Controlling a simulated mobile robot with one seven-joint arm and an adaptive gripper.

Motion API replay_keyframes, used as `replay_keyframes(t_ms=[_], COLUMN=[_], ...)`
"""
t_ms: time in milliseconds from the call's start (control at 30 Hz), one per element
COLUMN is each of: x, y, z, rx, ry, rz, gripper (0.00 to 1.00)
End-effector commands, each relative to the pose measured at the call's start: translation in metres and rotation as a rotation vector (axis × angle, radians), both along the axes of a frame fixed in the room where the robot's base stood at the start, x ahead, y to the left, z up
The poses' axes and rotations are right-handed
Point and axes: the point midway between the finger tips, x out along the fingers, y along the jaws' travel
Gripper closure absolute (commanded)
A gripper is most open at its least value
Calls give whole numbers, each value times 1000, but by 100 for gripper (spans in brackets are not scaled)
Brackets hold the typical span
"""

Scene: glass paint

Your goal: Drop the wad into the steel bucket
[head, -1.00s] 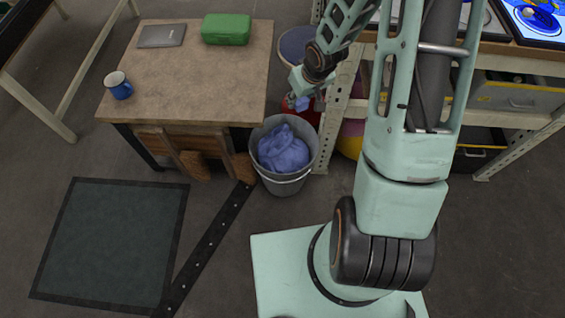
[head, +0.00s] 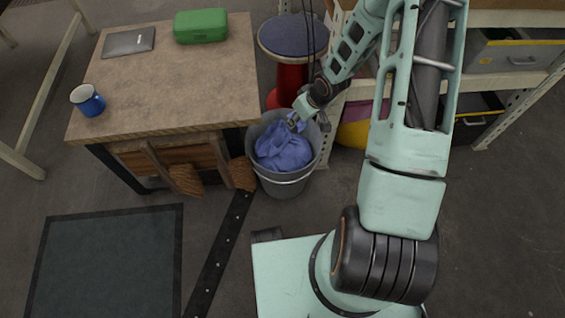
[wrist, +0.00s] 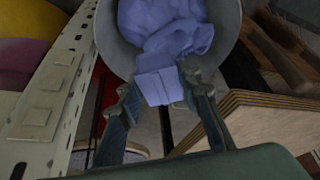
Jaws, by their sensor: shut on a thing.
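The steel bucket (head: 284,182) stands on the floor beside the table, with a crumpled blue mass (head: 283,148) inside. My gripper (head: 296,121) is over the back right part of the bucket's opening, pointing down. In the wrist view my gripper (wrist: 158,88) has a blue wad (wrist: 160,86) between its fingers. The bucket also shows there (wrist: 116,48), with the blue mass (wrist: 165,22) just beyond the wad. The wad and the mass have the same colour, so where they overlap their border is hard to tell.
A shelf (head: 505,77) stands to the right.

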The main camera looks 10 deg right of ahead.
Motion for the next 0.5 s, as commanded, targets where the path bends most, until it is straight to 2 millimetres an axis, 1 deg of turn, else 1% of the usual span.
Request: replay_keyframes(t_ms=[33, 367, 500], x=[0, 1, 1], y=[0, 1, 1], z=[-8, -23, -37], rx=[2, 4, 4], ry=[0, -2, -2], rz=[5, 14, 14], gripper=[90, 90, 90])
